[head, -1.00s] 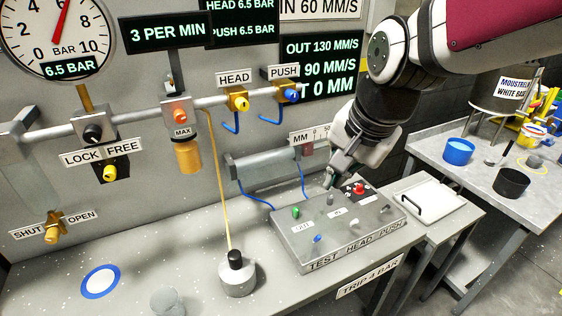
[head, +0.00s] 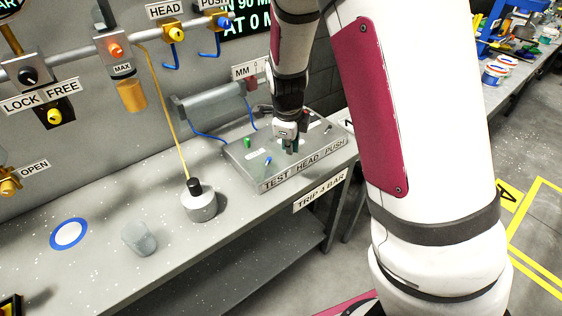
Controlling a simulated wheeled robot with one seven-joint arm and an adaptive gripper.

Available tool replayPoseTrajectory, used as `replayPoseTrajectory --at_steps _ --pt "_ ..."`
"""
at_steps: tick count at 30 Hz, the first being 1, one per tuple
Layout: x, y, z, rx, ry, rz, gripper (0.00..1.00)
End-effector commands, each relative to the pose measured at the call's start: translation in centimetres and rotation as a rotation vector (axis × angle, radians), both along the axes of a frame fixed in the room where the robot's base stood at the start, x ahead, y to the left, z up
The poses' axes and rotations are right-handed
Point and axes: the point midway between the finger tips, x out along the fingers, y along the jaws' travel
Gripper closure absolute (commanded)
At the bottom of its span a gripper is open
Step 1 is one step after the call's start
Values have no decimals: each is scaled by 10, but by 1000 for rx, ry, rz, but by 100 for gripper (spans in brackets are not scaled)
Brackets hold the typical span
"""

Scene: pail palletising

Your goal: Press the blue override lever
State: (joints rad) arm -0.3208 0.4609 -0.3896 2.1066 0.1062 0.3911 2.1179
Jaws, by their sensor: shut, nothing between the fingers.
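A small blue lever (head: 268,160) stands near the front left of the grey test box (head: 240,161), whose front reads TEST HEAD PUSH. A green lever (head: 247,143) stands behind and to its left. My gripper (head: 291,151) points down over the middle of the box, just right of the blue lever. Its fingers are shut and empty, and it looks apart from the blue lever. I cannot tell whether the fingertips touch the box top. My arm and gripper hide part of the box top, and the red button is not visible.
A grey weight (head: 201,205) on a yellow cord and a grey translucent cup (head: 139,239) stand on the bench (head: 100,268), left of the box. A blue ring (head: 69,234) marks the bench. Regulators with yellow (head: 176,32) and blue (head: 223,22) knobs hang behind. My arm covers the right.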

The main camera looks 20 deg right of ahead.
Motion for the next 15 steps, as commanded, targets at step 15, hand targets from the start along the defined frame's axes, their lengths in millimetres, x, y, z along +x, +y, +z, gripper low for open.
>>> replayPoseTrajectory --at_steps 15 --pt "2 -2 -8 -1 0 -19 100"
